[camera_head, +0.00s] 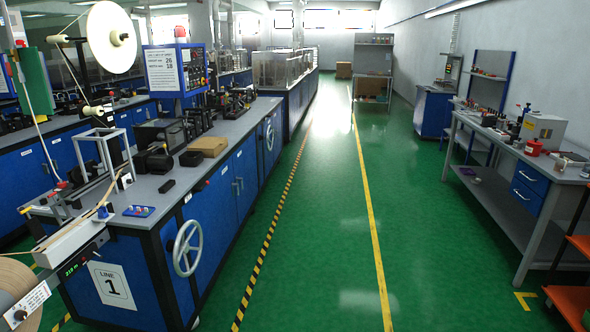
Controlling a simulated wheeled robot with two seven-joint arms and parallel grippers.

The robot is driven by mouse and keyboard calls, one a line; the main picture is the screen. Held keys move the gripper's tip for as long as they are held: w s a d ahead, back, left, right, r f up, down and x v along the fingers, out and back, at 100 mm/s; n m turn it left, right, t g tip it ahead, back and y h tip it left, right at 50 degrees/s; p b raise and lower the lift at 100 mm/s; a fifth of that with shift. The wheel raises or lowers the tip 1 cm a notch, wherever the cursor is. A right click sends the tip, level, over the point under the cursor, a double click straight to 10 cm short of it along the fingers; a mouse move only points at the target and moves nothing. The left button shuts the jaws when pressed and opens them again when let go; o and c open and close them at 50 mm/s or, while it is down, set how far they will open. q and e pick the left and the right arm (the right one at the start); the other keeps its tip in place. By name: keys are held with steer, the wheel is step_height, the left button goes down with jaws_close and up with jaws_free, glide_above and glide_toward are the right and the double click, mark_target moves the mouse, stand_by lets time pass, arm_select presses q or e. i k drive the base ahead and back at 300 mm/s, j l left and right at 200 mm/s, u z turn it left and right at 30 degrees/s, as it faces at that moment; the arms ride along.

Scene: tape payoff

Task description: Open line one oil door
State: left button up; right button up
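The line one machine is a long blue cabinet bench with a grey top (226,128), marked by a white "LINE 1" sign (111,286) on its near end. Blue doors (216,196) with small handles (238,186) run along its aisle side and look shut. I cannot tell which of them is the oil door. A white handwheel (187,248) sits on the side near the front corner. Neither of my grippers shows in the head view.
A large cream reel (112,37) stands above the bench at left. The green aisle floor (318,215) is clear, with a striped line (270,222) beside the bench. A grey workbench (500,150) and an orange shelf (572,303) stand at right.

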mark_target(245, 157)
steer(key=i, duration=4.1)
